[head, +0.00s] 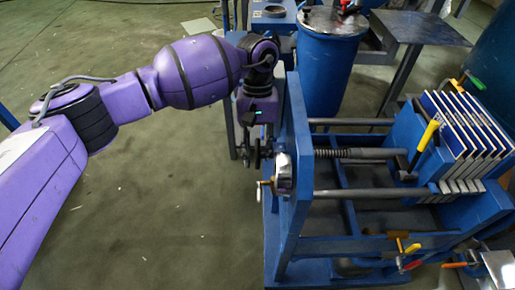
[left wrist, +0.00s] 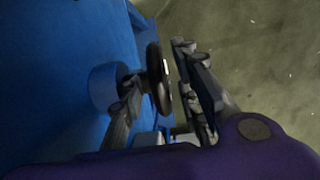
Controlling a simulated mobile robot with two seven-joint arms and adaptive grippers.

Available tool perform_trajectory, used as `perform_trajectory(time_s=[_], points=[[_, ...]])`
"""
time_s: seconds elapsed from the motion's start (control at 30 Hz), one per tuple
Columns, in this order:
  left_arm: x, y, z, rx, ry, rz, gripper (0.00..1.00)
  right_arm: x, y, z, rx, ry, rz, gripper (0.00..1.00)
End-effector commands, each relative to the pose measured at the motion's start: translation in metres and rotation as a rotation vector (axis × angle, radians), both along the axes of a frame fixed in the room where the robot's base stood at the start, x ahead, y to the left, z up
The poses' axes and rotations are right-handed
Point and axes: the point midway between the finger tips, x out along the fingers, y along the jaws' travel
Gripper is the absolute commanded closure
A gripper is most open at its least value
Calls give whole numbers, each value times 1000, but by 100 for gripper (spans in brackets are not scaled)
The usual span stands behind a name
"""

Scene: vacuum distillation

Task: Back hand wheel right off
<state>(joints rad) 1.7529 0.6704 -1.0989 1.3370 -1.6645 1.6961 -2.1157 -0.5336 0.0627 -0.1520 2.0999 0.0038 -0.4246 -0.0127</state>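The hand wheel (left wrist: 158,80) shows in the left wrist view as a dark rim seen nearly edge-on, beside a round blue hub (left wrist: 105,84) on a blue plate. In the head view a pale, rounded wheel part (head: 283,174) with a small orange handle sits on the left face of the press's blue end plate (head: 296,130). My left gripper (head: 257,153) points down just left of that plate. In the left wrist view its fingers (left wrist: 160,98) are apart, one on each side of the rim; contact is unclear. My right gripper is not in view.
The press has a threaded screw (head: 345,153), long side bars (head: 365,193) and a stack of white-edged plates (head: 465,125) at the right. A blue drum (head: 327,60) stands behind it. A grey-topped table (head: 420,27) is at the back. The floor (head: 165,215) at left is clear.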

Motion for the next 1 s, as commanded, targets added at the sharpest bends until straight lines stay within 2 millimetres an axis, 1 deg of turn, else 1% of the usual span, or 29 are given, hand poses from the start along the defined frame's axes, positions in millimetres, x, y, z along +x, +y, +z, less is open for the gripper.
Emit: perform_trajectory(time_s=[0.07, 0.17, 0.27, 0.5, 0.6, 0.7, 0.8, 1.0], points=[[1, 0, 4, 0, -1, 0, 70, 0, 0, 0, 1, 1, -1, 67], [5, 0, 15, 0, -3, 0, 70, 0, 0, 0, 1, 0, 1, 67], [9, 0, 33, -1, -4, 0, 70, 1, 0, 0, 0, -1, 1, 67], [22, 0, 83, -1, -3, 1, 70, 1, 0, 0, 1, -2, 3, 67], [26, 0, 99, 0, -3, 1, 70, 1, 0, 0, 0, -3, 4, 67], [28, 0, 109, 0, -1, 1, 70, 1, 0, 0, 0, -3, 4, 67], [29, 0, 115, 0, 0, 0, 70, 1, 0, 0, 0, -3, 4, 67], [30, 0, 117, 0, 0, 0, 70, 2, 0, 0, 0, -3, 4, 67]])
